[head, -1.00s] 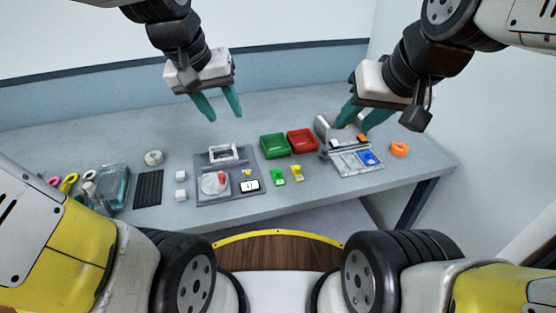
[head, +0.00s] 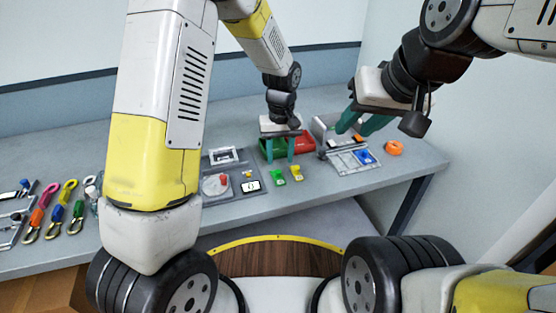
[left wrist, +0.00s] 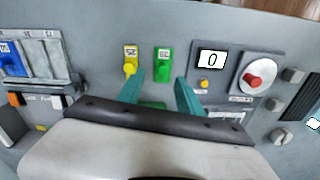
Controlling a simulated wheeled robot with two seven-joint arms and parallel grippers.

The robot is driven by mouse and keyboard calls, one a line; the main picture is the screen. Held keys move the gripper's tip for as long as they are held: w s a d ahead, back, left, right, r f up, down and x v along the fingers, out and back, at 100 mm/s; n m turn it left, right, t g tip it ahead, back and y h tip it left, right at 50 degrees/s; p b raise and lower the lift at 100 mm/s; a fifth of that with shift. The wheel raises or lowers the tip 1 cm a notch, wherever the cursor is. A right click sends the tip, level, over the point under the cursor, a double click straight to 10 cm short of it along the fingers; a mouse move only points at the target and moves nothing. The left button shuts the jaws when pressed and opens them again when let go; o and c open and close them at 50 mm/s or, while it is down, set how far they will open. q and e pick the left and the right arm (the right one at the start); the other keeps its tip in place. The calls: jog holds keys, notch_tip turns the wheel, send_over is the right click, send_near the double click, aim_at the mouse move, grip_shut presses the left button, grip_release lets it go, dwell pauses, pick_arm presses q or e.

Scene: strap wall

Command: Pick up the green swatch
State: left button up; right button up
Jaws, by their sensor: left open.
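The green swatch (head: 279,177) is a small green tag with a pale label, lying on the grey table. It also shows in the left wrist view (left wrist: 163,65), just beyond my fingertips. My left gripper (head: 280,160) is open and empty, pointing down behind the swatch in the head view. Its two teal fingers also show in the left wrist view (left wrist: 159,79), with the swatch lying between their lines. My right gripper (head: 352,133) has its fingers apart and empty, near the metal stand at the right.
A yellow swatch (head: 296,174) lies close beside the green one. A device with a display (head: 251,186) and a red knob (head: 223,180) is to the left. A red bin (head: 304,141) and green bin (head: 266,145) are behind. A metal stand (head: 346,163) with a blue swatch (head: 362,157) stands right.

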aim_at(278, 171)
pick_arm(q)
jog(key=f, duration=0.5)
jog(key=shift+s+a+f, duration=0.15)
jog(key=shift+a+f, duration=0.1)
jog(key=shift+a, duration=0.05)
grip_shut()
